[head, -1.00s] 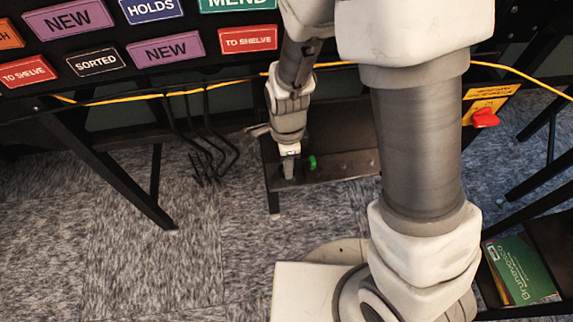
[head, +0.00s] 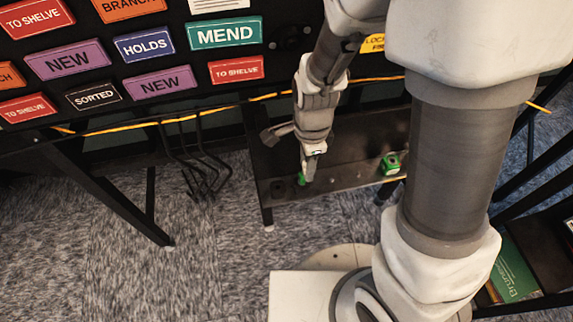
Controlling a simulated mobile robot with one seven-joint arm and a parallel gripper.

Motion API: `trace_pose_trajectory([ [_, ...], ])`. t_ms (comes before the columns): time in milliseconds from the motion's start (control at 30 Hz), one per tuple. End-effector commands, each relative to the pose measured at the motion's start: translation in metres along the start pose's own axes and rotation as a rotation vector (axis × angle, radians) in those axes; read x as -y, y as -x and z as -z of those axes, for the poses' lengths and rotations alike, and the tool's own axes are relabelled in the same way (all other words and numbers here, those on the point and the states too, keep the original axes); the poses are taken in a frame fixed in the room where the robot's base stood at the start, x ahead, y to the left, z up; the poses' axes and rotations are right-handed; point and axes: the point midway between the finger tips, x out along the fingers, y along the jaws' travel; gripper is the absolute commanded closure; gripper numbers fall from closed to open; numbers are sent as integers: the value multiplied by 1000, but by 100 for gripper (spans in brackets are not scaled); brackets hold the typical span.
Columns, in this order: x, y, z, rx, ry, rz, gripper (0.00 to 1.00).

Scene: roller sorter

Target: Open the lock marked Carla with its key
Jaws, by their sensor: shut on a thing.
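My gripper (head: 311,170) points down over the dark low shelf (head: 345,180) under the sign board. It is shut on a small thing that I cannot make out. A small green piece (head: 301,179) shows just left of the fingertips, partly hidden by them; I cannot tell whether they touch or whether it is a lock or a key. A second green block (head: 390,163), possibly a lock, sits farther right on the shelf, close to my arm. No name Carla is readable, and no key can be made out.
A board of coloured signs (head: 145,45) stands above the shelf. A yellow cable (head: 140,126) runs along its lower edge, with dark hooks (head: 190,165) hanging below. A black slanted leg (head: 110,190) stands left. A shelf with a green book (head: 515,270) is at lower right.

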Motion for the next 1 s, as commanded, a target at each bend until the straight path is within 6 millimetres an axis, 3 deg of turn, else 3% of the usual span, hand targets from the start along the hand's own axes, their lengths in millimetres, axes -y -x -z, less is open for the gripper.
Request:
trace_pose_trajectory([
  [100,-6,15,21,0,-6,2,100],
  [333,-14,29,44,0,-3,0,100],
  [1000,-15,67,48,0,0,-1,100],
])
